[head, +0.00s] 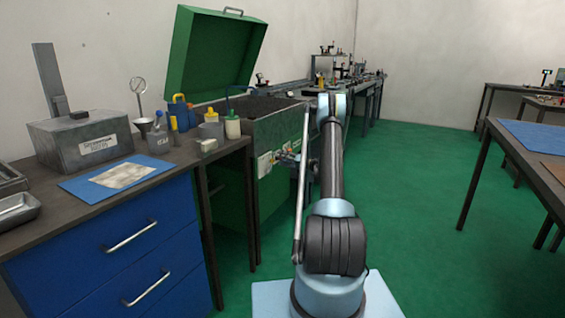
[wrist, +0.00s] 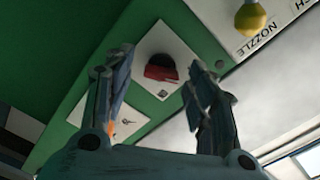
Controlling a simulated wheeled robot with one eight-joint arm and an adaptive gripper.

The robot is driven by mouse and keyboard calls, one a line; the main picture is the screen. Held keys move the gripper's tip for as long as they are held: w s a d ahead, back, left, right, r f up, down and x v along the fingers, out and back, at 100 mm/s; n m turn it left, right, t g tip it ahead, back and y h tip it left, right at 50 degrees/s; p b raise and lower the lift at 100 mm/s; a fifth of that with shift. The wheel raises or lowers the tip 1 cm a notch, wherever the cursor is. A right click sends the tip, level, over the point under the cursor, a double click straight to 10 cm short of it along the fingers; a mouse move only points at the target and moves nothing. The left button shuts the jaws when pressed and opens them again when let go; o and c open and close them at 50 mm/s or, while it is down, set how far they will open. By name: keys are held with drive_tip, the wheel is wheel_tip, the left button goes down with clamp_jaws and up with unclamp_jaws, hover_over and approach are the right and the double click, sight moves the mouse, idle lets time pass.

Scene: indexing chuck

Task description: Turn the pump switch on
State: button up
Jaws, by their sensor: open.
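A red and black switch knob (wrist: 160,68) sits on a white square plate on a green panel, in the upper middle of the wrist view. I take it to be the pump switch; no label for it is readable. My gripper (wrist: 157,84) is open, with its two dark fingers either side of the knob in the picture. The fingers look apart from the knob, and nothing is between them. In the head view, my gripper (head: 284,157) is at the front of the green machine (head: 228,168), small and partly hidden by my arm. The knob cannot be made out there.
A white label reading "NOZZLE" (wrist: 258,38) and a yellow knob (wrist: 250,19) are at upper right of the wrist view. The machine's green lid (head: 215,52) stands open. A workbench with blue drawers (head: 120,240) stands left of it.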

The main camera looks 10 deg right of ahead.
drive_tip(key=shift+a, duration=0.1)
drive_tip(key=c, duration=1)
drive_tip(key=shift+c, duration=0.4)
drive_tip(key=m, duration=0.5)
drive_tip(key=shift+m, duration=0.4)
drive_tip(key=shift+o, duration=0.2)
drive_tip(key=m, duration=0.6)
drive_tip(key=shift+f, duration=0.1)
